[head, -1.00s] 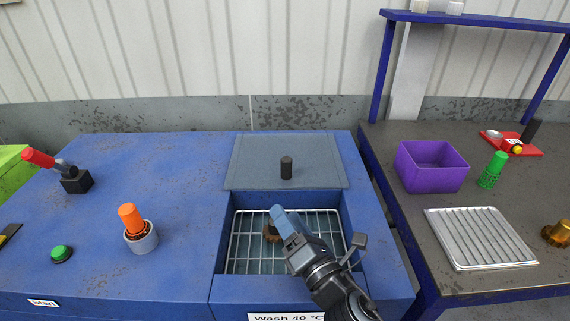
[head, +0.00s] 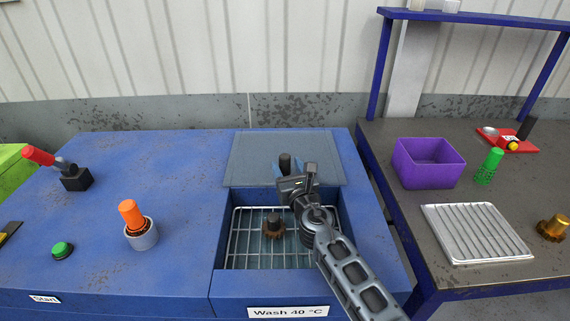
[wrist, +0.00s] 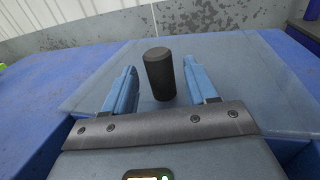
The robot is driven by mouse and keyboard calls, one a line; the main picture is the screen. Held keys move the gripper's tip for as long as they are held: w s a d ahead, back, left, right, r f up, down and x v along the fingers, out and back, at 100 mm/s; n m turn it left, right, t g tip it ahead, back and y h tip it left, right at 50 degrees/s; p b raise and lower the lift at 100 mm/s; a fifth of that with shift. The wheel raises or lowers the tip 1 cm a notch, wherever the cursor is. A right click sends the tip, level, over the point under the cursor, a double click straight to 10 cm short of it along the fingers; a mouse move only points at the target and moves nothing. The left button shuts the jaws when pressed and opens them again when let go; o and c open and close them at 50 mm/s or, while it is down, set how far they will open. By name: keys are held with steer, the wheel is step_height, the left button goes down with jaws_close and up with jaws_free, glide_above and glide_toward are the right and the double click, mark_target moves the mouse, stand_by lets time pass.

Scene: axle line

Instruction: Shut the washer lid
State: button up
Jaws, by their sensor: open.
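The washer lid (head: 255,152) is a grey-blue flat panel lying at the back of the washer top, behind the open well. A black upright knob (head: 285,162) stands on it near its front edge. The washer (head: 222,285) is blue, and its well holds a wire rack (head: 245,250) with a brown gear on a dark shaft (head: 274,228). My gripper (head: 291,178) is at the lid's front edge by the knob. In the wrist view, the knob (wrist: 159,73) stands between the two blue fingers of my open gripper (wrist: 165,85), with gaps on both sides.
On the washer top are a green button (head: 62,250), an orange-handled tool in a grey cup (head: 140,235) and a red-handled lever (head: 76,178). The right bench carries a purple bin (head: 428,165), a wire tray (head: 475,232) and a shelf frame above.

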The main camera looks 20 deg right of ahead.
steer(key=shift+w+b, duration=0.4)
steer(key=shift+w, duration=1)
steer(key=shift+d, duration=0.1)
jaws_close()
